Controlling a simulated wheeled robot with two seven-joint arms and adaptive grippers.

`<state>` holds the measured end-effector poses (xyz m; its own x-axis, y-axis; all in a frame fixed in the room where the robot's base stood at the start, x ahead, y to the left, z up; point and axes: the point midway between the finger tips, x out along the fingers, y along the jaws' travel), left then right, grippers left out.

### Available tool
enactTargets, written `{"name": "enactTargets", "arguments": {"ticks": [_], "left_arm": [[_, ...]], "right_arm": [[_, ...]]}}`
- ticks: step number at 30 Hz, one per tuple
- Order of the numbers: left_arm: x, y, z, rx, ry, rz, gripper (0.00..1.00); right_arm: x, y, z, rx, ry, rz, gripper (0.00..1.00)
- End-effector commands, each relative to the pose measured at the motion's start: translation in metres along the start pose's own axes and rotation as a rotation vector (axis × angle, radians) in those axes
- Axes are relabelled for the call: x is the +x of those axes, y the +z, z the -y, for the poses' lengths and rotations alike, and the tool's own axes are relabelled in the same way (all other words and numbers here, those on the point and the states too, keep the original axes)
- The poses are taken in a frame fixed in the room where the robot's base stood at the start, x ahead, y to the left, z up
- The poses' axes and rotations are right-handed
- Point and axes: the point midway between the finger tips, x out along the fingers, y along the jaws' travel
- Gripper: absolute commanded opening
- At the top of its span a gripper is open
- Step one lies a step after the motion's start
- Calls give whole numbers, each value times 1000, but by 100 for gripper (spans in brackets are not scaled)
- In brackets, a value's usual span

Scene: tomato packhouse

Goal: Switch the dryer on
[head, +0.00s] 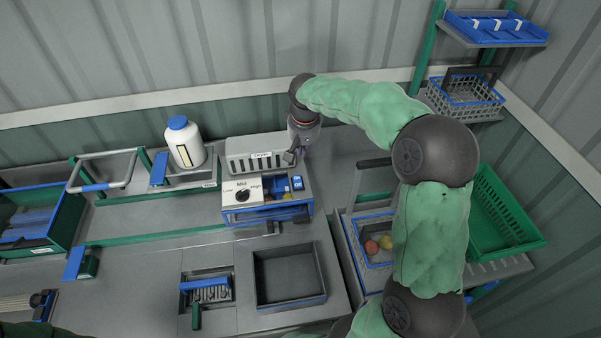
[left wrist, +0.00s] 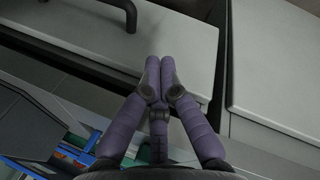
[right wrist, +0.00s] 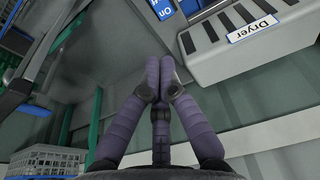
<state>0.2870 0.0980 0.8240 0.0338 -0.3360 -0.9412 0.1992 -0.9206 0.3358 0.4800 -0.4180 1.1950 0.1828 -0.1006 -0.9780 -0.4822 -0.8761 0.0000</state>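The grey-white dryer (head: 262,146), with dark slots and a "Dryer" label, stands at the back of the bench. In front of it is a panel (head: 243,187) with a black knob (head: 243,195) and the words Low, Mid and High. A blue "On" marker (head: 297,183) sits at its right; it also shows at the top of the right wrist view (right wrist: 166,10). My right gripper (head: 291,156) is at the dryer's right end, behind the "On" marker. Its fingers (right wrist: 160,72) are together and empty. My left gripper's fingers (left wrist: 159,75) are together and empty.
A white bottle with blue cap (head: 185,142) stands left of the dryer. A dark tray (head: 289,275) and a blue-handled brush (head: 205,284) lie in front. Right are a basket with tomatoes (head: 357,238) and a green crate (head: 507,216). A green rail (head: 150,238) crosses the left bench.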

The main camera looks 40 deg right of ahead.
Motion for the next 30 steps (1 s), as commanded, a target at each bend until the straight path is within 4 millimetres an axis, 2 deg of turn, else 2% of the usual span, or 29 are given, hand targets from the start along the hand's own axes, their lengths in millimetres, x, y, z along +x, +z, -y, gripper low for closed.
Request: {"name": "enactTargets", "arguments": {"ticks": [7,21,30], "left_arm": [[2,0,1,0,0,0,0],[8,0,3,0,0,0,0],[10,0,3,0,0,0,0]], "right_arm": [[19,1,0,1,1,3,0],[104,1,0,0,0,5,0],[137,1,0,1,0,2,0]]}}
